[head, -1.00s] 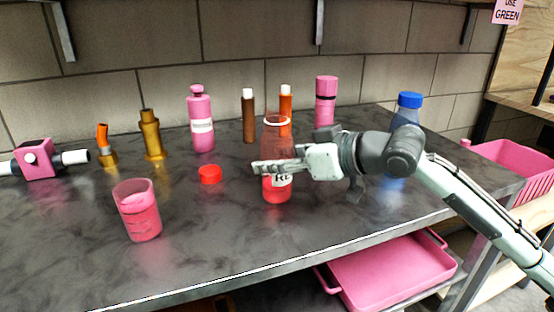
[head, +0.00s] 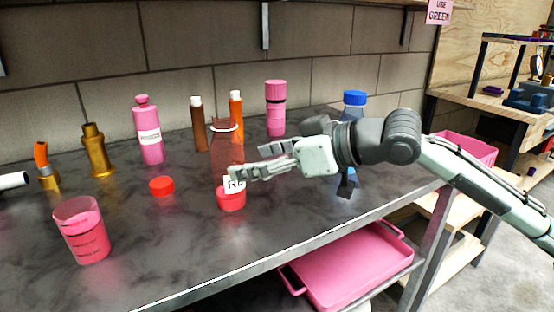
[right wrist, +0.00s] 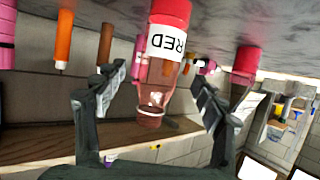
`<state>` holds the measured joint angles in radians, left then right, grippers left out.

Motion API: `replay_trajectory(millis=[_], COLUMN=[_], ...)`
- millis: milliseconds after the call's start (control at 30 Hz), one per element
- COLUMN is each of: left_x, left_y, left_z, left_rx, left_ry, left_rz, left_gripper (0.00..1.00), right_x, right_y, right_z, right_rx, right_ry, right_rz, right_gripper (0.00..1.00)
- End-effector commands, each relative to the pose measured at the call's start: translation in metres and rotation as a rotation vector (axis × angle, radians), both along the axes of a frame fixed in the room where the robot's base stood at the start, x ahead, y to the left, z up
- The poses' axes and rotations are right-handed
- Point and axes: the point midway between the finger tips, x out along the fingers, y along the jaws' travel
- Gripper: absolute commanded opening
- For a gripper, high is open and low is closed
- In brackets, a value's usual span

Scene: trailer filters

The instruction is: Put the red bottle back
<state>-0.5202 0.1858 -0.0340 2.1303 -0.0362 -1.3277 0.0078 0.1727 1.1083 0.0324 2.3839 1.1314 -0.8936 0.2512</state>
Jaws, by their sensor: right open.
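The red bottle (head: 229,150) stands upright on the dark table. It is clear, with red liquid at the bottom and a white label, and its neck has a white ring and no cap. My right gripper (head: 248,161) is at the bottle's right side, with a fingertip overlapping the label in the head view. In the right wrist view, which is upside down, the bottle (right wrist: 156,88) appears between the spread fingers of my gripper (right wrist: 158,78), with gaps on both sides. A red cap (head: 162,186) lies on the table left of the bottle. My left gripper is not in view.
Behind the bottle are a pink bottle (head: 148,130), brown (head: 199,125) and orange (head: 236,118) tubes, and a pink cylinder (head: 276,108). A blue-capped bottle (head: 354,104) is behind my arm. A pink tray (head: 350,268) sits below.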

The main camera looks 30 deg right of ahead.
Motion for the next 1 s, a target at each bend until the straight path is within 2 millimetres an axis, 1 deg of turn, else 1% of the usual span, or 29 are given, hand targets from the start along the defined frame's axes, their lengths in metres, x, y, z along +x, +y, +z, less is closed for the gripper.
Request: replay_trajectory(millis=[33,133,400,600,1000], left_x=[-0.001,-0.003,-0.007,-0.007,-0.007], left_y=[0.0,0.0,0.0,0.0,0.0], left_z=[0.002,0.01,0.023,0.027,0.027], left_rx=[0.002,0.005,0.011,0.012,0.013], left_ry=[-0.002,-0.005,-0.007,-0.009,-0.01], left_rz=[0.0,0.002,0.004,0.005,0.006], left_gripper=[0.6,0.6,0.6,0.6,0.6], right_x=[-0.006,-0.018,-0.035,-0.039,-0.039], right_y=[-0.005,-0.011,-0.022,-0.025,-0.025], right_z=[-0.002,0.004,0.016,0.019,0.019], right_rx=[-0.001,-0.005,0.002,0.001,0.001], right_ry=[0.005,0.004,0.001,0.001,0.001], right_rz=[-0.003,0.002,0.001,0.001,0.001], right_gripper=[0.7,0.7,0.7,0.7,0.7])
